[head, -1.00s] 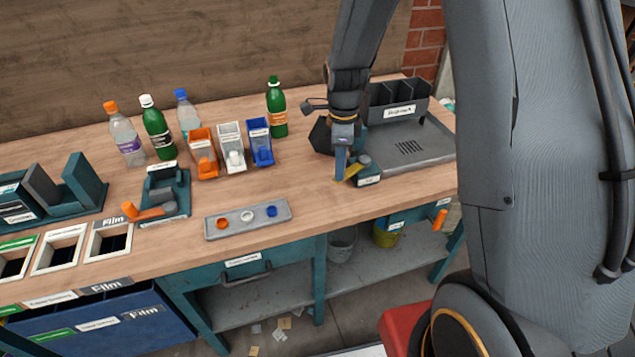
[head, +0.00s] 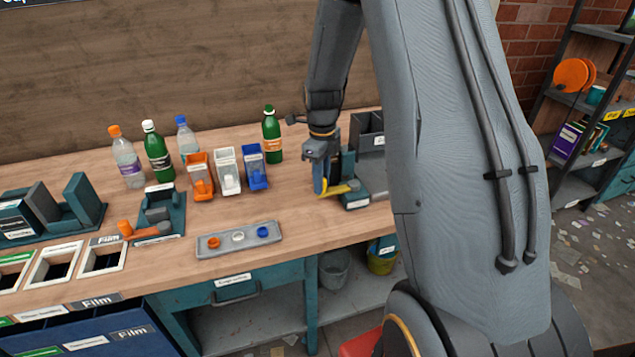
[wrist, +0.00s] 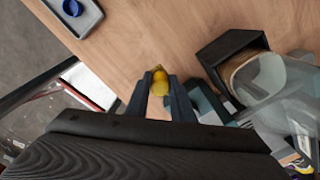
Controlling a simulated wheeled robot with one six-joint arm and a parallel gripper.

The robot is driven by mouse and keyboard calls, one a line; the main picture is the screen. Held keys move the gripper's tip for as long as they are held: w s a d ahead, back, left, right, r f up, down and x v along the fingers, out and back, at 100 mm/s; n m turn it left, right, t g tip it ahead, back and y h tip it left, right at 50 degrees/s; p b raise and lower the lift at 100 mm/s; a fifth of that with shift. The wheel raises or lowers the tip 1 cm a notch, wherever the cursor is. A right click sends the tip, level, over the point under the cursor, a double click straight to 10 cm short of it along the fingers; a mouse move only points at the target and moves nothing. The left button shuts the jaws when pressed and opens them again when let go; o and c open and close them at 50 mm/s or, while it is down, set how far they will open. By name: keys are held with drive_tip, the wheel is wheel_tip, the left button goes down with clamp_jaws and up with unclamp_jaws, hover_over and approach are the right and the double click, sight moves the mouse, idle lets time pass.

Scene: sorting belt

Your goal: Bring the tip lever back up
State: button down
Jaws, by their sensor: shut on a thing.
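A yellow lever (head: 334,190) sticks out to the left, low over the bench, from a small teal block with a label (head: 356,198). I take it for the tip lever. My gripper (head: 321,187) points down at its free end, just left of the block. In the wrist view the lever's rounded yellow end (wrist: 159,76) sits between the two dark fingers of my gripper (wrist: 158,92), which is shut on it. The lever's pivot is hidden, and its exact tilt is hard to tell.
Left of my gripper stand orange (head: 200,178), white (head: 228,172) and blue (head: 256,168) bins. A grey cap tray (head: 218,252) lies nearer the front edge. Bottles stand behind. A dark divided holder (head: 368,138) is close on the right.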

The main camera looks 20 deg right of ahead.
drive_tip(key=shift+w+d+r, duration=0.1)
drive_tip(key=shift+w, duration=0.1)
drive_tip(key=c, duration=1.5)
unclamp_jaws()
drive_tip(key=shift+c, duration=0.2)
drive_tip(key=shift+s, duration=0.1)
wheel_tip(320, 180, up, 8)
drive_tip(key=shift+f+b, duration=0.15)
drive_tip(key=shift+b, duration=0.95)
